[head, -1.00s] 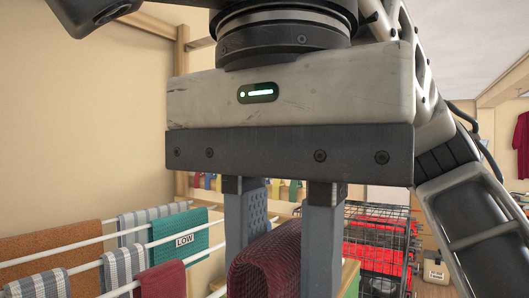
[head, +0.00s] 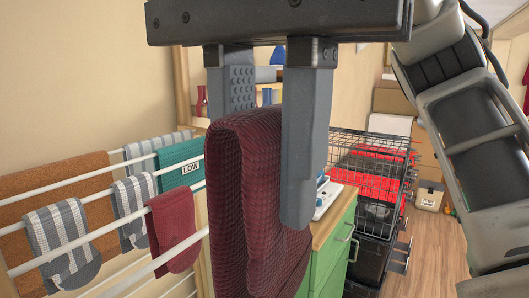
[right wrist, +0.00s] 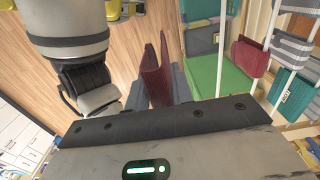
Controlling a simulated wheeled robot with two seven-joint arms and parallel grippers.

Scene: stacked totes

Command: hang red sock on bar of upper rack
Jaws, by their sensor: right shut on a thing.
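My right gripper (head: 268,175) is at the top middle of the head view, shut on the dark red ribbed sock (head: 245,190). The sock is folded over between the fingers and hangs down; its lower end is cut off by the picture edge. It also shows in the right wrist view (right wrist: 153,72) between the grey fingers. The sock is apart from these bars in the picture. I cannot make out an upper rack's bar clearly. My left gripper is out of view.
Striped grey socks (head: 62,238), an orange-brown towel (head: 40,190) and a smaller red cloth (head: 172,228) occupy the rack. A green cabinet (head: 338,250) stands behind the gripper. Black wire crates (head: 370,155) with red contents are to its right. Wood floor shows at the right.

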